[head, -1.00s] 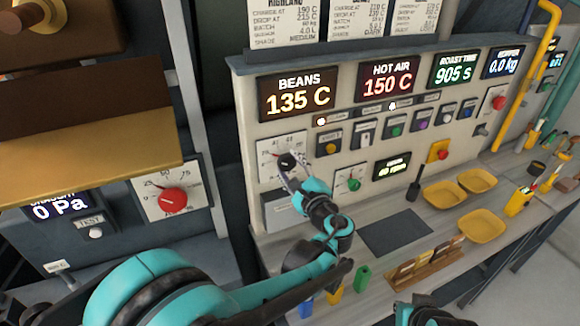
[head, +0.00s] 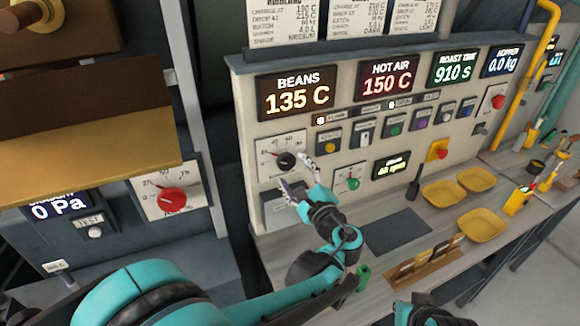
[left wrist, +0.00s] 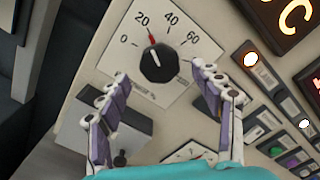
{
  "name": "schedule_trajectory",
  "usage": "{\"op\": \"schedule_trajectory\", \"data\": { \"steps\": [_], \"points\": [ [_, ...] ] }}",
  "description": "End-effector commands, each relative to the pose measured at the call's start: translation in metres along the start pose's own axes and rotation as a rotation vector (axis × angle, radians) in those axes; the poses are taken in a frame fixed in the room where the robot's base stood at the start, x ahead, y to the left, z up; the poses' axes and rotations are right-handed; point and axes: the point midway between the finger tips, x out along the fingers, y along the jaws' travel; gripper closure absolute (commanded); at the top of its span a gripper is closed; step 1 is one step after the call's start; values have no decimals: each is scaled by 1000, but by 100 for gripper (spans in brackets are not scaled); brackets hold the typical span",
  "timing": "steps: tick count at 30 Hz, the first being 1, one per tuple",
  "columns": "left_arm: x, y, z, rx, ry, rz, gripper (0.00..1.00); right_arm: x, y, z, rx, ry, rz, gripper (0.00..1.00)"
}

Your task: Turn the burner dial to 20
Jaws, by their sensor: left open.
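The burner dial is a black knob (left wrist: 158,63) on a white scale plate (left wrist: 126,62) marked 0, 20, 40, 60 in the left wrist view. Its red pointer stands at or very close to the 20 mark. In the head view the black knob (head: 286,160) sits on the panel below the BEANS display. My left gripper (head: 296,176) is open and empty, just below and right of the knob. In the left wrist view its fingers (left wrist: 158,95) are spread apart, with the knob beyond them and not touched. My right gripper cannot be made out in the head view.
A second dial with a red knob (head: 172,200) is on the left cabinet. A green-knobbed dial (head: 352,183) is right of my left gripper. A row of small switches (head: 396,125) runs along the panel. Yellow bowls (head: 482,225) stand on the counter at right.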

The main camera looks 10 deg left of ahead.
Motion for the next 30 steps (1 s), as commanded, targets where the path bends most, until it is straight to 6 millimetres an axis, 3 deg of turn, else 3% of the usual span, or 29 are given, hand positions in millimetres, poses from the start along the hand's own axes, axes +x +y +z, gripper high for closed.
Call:
{"op": "schedule_trajectory", "data": {
  "steps": [6, 12, 30],
  "points": [
    [-50, -1, -1, 0, 4, -3, 34, 0, 0, 0, 0, 0, 0, 100],
    [-78, -1, -1, 0, 3, -2, 34, 0, 0, 0, 0, 0, 0, 100],
    [-85, 1, 0, -2, 1, 3, 34, 0, 0, 0, 0, 0, 0, 100]
  ]
}}
